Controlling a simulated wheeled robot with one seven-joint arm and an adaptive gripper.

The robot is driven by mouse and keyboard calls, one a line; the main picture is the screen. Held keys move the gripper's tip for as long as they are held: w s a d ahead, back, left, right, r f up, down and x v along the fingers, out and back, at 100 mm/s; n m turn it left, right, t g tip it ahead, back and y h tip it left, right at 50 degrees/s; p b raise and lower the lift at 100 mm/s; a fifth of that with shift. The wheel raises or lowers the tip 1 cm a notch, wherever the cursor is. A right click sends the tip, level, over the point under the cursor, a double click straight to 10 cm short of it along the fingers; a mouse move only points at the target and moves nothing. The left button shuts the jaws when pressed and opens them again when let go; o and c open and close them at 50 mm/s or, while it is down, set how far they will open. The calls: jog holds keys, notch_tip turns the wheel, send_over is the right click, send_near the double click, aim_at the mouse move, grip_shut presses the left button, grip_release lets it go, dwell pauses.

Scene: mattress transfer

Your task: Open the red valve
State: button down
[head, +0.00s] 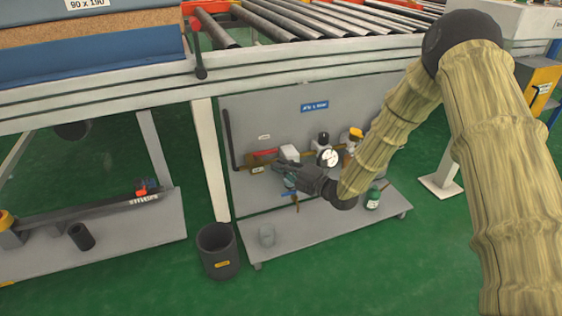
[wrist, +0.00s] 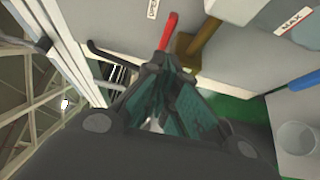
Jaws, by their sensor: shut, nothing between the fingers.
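The red valve handle (head: 265,152) is a small lever on the brass pipework at the lower panel, left of a white box. In the wrist view the red lever (wrist: 168,30) sticks out beside a brass fitting (wrist: 200,45), just beyond my fingertips. My gripper (head: 279,169) is in front of the panel, a little below and right of the lever. In the wrist view its fingers (wrist: 165,66) meet at the tips and are empty. The tips look close to the lever's lower end; I cannot tell whether they touch it.
A pressure gauge (head: 328,158) and several fittings stand right of my gripper. A dark bin (head: 217,250) is on the floor at the left, and a grey cup (head: 267,235) is on the low shelf (head: 320,228). A roller conveyor (head: 300,22) runs above the panel.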

jog(key=w+d+p+v, duration=0.1)
jog(key=w+p+v, duration=0.15)
jog(key=v, duration=0.65)
jog(key=s+d+f+m+g+h+p, duration=0.3)
jog(key=s+f+m+h, duration=0.5)
jog(key=s+f+m, duration=0.9)
jog(key=s+d+f+m+g+h, duration=0.2)
jog(key=s+f+m+g, duration=0.15)
jog(key=s, duration=0.65)
jog(key=s+d+f+m+g+h, duration=0.1)
jog(key=s+d+f+m+g, duration=0.2)
jog(key=s, duration=0.8)
jog(key=s+f+m+g+h, duration=0.2)
jog(key=s+f+m, duration=0.15)
jog(key=s, duration=0.65)
notch_tip(320, 180, up, 39)
jog(key=m+p, duration=0.1)
jog(key=p, duration=3.6)
jog(key=shift+d, duration=0.35)
jog(key=shift+s+g, duration=0.15)
jog(key=shift+g, duration=0.1)
